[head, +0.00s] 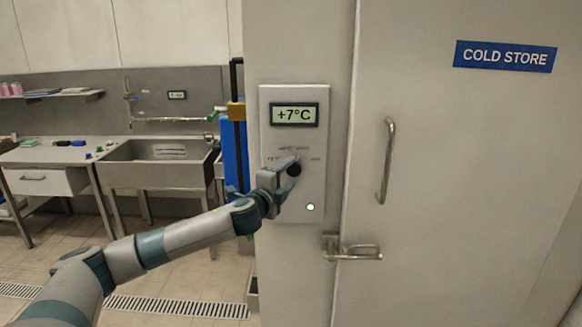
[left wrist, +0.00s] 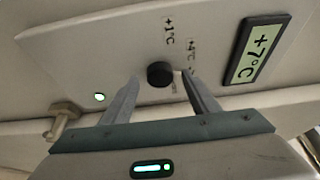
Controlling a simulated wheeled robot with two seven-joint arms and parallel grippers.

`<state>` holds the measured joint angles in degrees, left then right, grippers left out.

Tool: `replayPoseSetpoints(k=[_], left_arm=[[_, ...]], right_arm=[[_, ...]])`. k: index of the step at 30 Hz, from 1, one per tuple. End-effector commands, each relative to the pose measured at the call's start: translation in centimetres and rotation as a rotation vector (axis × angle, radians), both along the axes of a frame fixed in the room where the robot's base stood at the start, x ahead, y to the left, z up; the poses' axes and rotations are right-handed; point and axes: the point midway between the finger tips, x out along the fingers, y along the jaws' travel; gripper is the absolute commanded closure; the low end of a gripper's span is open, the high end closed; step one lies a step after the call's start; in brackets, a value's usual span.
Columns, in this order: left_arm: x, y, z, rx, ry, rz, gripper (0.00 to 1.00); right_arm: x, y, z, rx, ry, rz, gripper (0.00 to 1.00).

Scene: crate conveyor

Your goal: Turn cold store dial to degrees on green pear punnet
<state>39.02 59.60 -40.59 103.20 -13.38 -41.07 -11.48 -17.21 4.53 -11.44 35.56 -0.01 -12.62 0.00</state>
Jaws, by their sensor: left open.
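The cold store dial is a small black knob (head: 294,169) on a pale wall panel (head: 317,190). In the left wrist view the knob (left wrist: 160,74) sits between my finger tips, with +1°C and +4°C marks beside it; other marks are partly hidden. The display (head: 294,115) above reads +7°C, and it also shows in the left wrist view (left wrist: 258,48). My left gripper (head: 286,170) is open, its fingers on either side of the knob; I cannot tell whether they touch it. No green pear punnet can be made out. My right gripper is not in view.
The cold store door (head: 460,180) with a long handle (head: 386,162) and a latch (head: 352,250) stands right of the panel. A small light (head: 310,207) glows low on the panel. A steel sink (head: 155,165) and a worktop (head: 55,153) stand at the left.

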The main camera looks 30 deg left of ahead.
Motion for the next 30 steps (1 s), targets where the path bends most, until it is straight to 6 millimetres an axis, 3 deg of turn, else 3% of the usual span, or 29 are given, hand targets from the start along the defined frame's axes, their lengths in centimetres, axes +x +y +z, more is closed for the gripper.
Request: replayPoseSetpoints(k=[6, 18, 23, 30], left_arm=[[1.7, 0.3, 0.1, 0.000, -0.001, 0.001, 0.45], [2.0, 0.3, 0.0, 0.000, 0.000, -0.001, 0.45], [2.0, 0.3, 0.0, 0.000, 0.000, 0.000, 0.83], [2.0, 0.3, -0.1, -0.004, -0.002, 0.000, 0.85]], right_arm=[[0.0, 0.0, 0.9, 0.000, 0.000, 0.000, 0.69], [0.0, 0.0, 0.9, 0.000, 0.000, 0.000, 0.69], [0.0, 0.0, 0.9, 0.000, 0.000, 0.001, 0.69], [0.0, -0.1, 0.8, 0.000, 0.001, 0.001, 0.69]])
